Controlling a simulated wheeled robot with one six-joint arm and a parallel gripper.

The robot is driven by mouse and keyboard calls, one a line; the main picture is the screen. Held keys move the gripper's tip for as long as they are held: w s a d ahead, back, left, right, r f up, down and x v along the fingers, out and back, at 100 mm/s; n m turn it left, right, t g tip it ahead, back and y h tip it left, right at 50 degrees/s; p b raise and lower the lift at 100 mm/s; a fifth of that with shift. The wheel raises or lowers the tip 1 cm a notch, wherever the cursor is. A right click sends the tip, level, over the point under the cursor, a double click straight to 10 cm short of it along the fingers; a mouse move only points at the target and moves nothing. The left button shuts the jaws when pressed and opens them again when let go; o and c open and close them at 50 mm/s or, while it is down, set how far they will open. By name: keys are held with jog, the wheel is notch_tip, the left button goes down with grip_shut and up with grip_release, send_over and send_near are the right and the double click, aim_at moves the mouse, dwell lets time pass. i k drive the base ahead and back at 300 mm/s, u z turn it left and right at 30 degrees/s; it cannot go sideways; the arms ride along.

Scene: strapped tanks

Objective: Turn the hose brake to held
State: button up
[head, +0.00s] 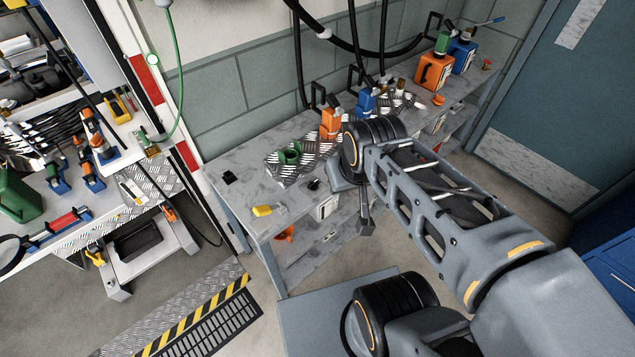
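I cannot make out for certain which part is the hose brake. Black hoses (355,45) hang down the wall over the grey bench (235,185). On its back part stand an orange block (331,122) and a blue block (366,102), each with black handle-like parts. A larger orange unit (434,71) and a blue unit (461,55) stand at the bench's far end. My arm crosses in front of the bench and hides part of it. What seems to be my gripper (366,222) points down at the bench's front edge, apart from these units; its fingers are not clear.
A green ring-shaped part (289,155) and a yellow-handled item (265,211) are on the bench. At left, a cart holds a green can (18,195) and several tools. A black-yellow striped edge (195,318) crosses the floor. Some floor left of the bench is clear.

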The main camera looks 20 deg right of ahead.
aim_at(312, 185)
jog(key=z, duration=0.05)
jog(key=k, duration=0.25)
jog(key=u, duration=1.15)
jog(key=i, duration=0.6)
jog(key=z, duration=1.1)
